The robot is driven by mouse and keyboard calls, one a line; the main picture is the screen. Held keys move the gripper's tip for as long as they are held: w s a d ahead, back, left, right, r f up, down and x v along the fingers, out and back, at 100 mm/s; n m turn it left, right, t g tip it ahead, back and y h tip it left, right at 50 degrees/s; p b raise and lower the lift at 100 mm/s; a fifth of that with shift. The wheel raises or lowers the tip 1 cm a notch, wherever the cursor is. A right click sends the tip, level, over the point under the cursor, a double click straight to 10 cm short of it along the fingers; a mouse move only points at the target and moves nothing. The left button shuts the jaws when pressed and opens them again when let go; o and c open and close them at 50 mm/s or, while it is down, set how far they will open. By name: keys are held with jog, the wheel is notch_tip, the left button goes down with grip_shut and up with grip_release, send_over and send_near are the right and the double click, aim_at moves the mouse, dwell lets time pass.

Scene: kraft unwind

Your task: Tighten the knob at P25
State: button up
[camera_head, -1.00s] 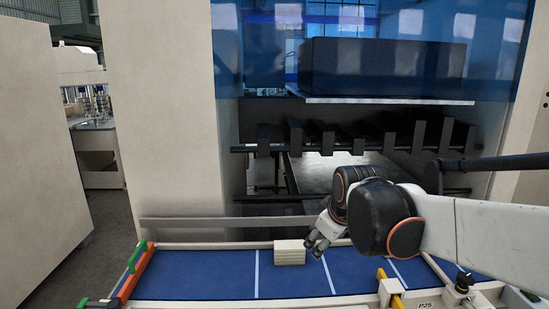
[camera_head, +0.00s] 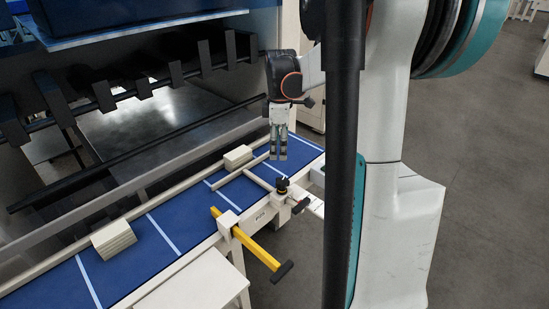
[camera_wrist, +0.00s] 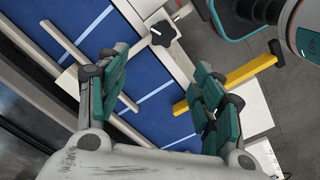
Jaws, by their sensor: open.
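The black knob (camera_head: 283,186) sits on the near rail of the blue conveyor, beside the P25 label plate (camera_head: 260,216). In the wrist view the knob (camera_wrist: 162,33) is a black star shape with a white mark, on a light bracket near the top centre. My gripper (camera_head: 279,158) points down above the belt, a little behind and above the knob in the head view. In the wrist view my gripper (camera_wrist: 160,85) has its two teal-padded fingers spread wide with nothing between them. The knob lies beyond the fingertips, apart from them.
A yellow bar (camera_head: 252,246) with a black end juts out from the near rail. Cream blocks (camera_head: 114,239) and (camera_head: 237,157) lie along the far side of the blue belt (camera_head: 190,216). A pale guide rod (camera_wrist: 88,64) lies over the belt. Open floor is at right.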

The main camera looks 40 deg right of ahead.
aim_at(284, 181)
jog(key=f, duration=0.9)
jog(key=s+d+f+b, duration=0.1)
jog(key=f, duration=0.3)
jog(key=shift+d+f, duration=0.1)
jog(key=shift+f, duration=0.25)
jog(key=c, duration=1.1)
